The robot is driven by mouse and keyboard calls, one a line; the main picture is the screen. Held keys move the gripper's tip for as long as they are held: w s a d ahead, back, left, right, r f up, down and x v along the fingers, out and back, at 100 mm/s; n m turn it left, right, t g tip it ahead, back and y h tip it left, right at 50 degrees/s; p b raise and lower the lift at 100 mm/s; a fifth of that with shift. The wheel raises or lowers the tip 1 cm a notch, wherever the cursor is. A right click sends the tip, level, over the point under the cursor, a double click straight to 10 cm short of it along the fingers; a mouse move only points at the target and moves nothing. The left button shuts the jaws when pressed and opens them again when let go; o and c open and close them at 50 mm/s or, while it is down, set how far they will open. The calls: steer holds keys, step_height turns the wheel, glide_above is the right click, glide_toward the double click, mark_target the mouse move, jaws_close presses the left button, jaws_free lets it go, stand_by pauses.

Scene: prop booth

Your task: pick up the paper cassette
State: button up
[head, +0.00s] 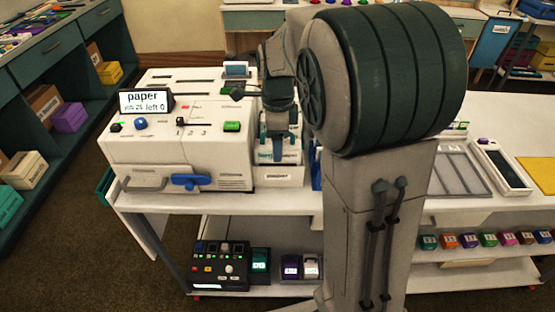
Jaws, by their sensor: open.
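A white printer-like machine (180,145) stands on the left of the white table, with a small sign (146,101) reading "paper" and "left 0". To its right is a white open holder (283,177) with a small label, too small to read surely. White items (266,157) with teal print stand in it and may include the paper cassette; I cannot tell which. My gripper (276,143) is open and points down just above or at these items, partly covering them. Its fingertips are small, and I cannot tell whether they touch anything.
A blue lever (190,181) sticks out of the machine's front. A black control box (220,265) and small cartridges (300,266) stand on the lower shelf. A grey slotted tray (450,170) lies right of my arm, which hides the table's middle.

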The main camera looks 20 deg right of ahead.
steer(key=shift+f, duration=0.65)
jaws_close()
steer(key=shift+r, duration=0.15)
step_height(320, 180, up, 28)
steer(key=p, duration=0.3)
